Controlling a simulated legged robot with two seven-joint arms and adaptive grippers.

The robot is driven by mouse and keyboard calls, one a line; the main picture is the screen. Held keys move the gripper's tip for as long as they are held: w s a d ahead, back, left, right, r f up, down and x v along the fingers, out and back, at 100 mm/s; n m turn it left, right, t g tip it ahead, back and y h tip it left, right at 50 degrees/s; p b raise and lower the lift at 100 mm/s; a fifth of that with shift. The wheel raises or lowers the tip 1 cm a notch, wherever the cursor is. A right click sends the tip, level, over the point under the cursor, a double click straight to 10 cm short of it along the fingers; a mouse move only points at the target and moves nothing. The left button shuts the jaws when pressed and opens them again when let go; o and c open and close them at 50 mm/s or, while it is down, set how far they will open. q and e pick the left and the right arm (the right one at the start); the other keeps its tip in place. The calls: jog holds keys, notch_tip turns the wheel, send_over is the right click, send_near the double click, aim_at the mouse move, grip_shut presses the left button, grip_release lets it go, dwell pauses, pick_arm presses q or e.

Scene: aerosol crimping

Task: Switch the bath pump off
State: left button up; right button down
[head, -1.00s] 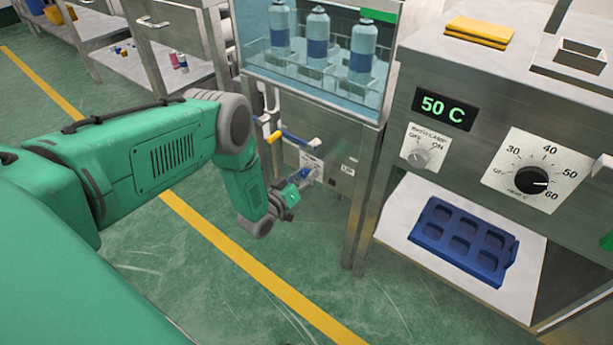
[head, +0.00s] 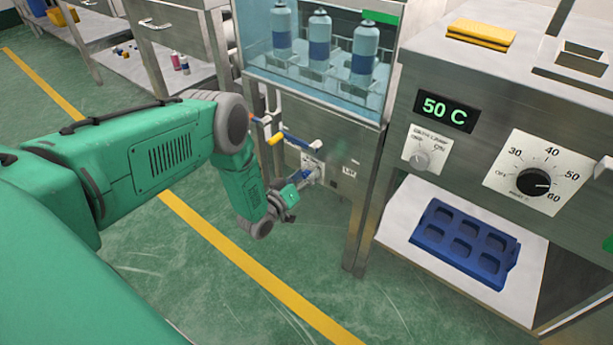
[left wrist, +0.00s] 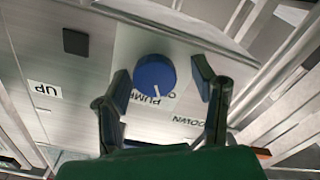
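The bath pump knob (left wrist: 155,77) is round and blue with a white pointer line, on a pale plate marked PUMP in the left wrist view. The plate is on the steel front below the water bath (head: 316,60). My left gripper (left wrist: 162,80) is open, with one finger on each side of the knob; gaps show between the fingers and the knob. In the head view my left gripper (head: 297,186) is at the plate, low on the front, and partly hides it. My right gripper is in neither view.
At right are a bath lamp switch (head: 420,159), a heat dial (head: 533,182) and a blue tray (head: 463,240). The floor before the bath is clear.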

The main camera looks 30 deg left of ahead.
pick_arm(q)
jog(key=shift+f, duration=0.1)
jog(key=s, duration=1.2)
jog(key=shift+a, duration=0.45)
